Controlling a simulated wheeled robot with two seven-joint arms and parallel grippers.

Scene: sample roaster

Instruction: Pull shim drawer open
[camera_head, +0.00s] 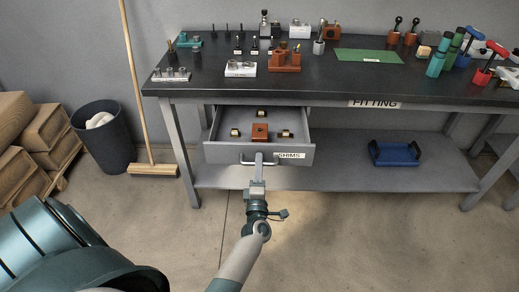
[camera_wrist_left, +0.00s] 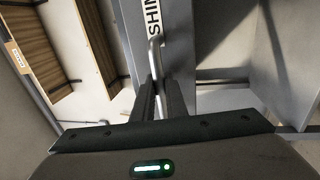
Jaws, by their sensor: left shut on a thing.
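The grey shim drawer (camera_head: 222,154), with a white SHIMS label (camera_head: 289,156), stands pulled out from under the dark workbench top. Inside it are an orange-brown block (camera_head: 260,132) and several small brass-coloured pieces. My left gripper (camera_head: 259,162) is at the drawer front, shut on the drawer's bar handle (camera_head: 245,161). In the left wrist view the two dark fingers (camera_wrist_left: 156,98) close around the metal handle (camera_wrist_left: 154,57), just beside the label (camera_wrist_left: 153,16). The fingers cover part of the handle. My right gripper is not in view.
The workbench (camera_head: 330,85) holds tools, blocks and a green mat (camera_head: 369,56). A blue tray (camera_head: 395,153) sits on the lower shelf (camera_head: 350,180). The floor before the drawer is clear.

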